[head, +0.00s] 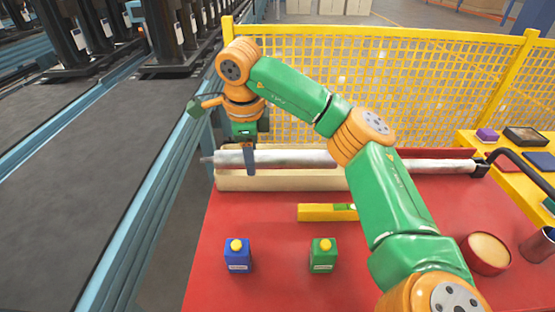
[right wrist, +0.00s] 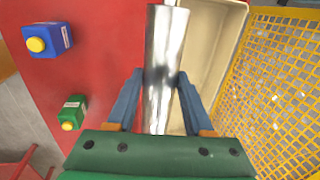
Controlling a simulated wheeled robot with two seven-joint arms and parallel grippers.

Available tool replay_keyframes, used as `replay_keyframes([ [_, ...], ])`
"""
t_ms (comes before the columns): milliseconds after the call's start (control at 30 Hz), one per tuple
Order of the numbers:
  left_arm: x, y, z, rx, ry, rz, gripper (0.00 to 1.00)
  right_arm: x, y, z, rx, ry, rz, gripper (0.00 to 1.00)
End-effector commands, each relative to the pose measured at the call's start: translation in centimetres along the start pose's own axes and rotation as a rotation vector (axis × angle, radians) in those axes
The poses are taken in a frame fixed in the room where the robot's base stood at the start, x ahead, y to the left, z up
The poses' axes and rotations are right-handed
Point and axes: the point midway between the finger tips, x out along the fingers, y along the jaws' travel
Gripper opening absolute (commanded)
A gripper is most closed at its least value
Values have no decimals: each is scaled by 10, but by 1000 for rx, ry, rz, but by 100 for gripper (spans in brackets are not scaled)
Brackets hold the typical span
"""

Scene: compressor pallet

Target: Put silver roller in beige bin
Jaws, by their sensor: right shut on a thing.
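The silver roller (head: 300,159) is a long bright cylinder lying level, left to right, in the head view. The beige bin (head: 290,181) is a long shallow tray at the back of the red table; the roller shows across its upper part, and its left tip sticks out past the bin's left end. My right gripper (head: 254,160) is shut on the roller near its left end. In the right wrist view the two blue fingers (right wrist: 160,82) flank the roller (right wrist: 162,50), with the bin (right wrist: 210,55) beside it on the right. My left gripper is out of view.
On the red table (head: 215,285) stand a blue button box (head: 238,262), a green button box (head: 323,261), a yellow level (head: 316,212) and a round red pot (head: 486,252). A yellow mesh fence (head: 410,85) rises behind. A conveyor (head: 60,170) runs at left.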

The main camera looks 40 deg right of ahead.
Motion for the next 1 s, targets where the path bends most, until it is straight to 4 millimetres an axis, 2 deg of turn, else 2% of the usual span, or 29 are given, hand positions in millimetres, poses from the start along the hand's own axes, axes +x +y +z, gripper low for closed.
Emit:
replay_keyframes([
  [33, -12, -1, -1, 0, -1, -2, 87, 2, -13, -7, 9, 5, 3, 0],
  [167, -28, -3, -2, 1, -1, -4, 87, 26, -47, -21, 8, 5, 2, 0],
  [233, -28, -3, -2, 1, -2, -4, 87, 49, -56, -25, 3, 7, 2, 0],
  [367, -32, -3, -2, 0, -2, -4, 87, 78, -70, -32, 1, 4, 0, 0],
  [600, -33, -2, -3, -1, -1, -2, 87, 100, -80, -36, -1, 4, -1, 0],
  [767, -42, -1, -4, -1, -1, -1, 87, 125, -74, -36, -4, 3, -1, 0],
  [1000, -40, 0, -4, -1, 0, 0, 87, 128, -74, -36, -3, 1, -3, 0],
])
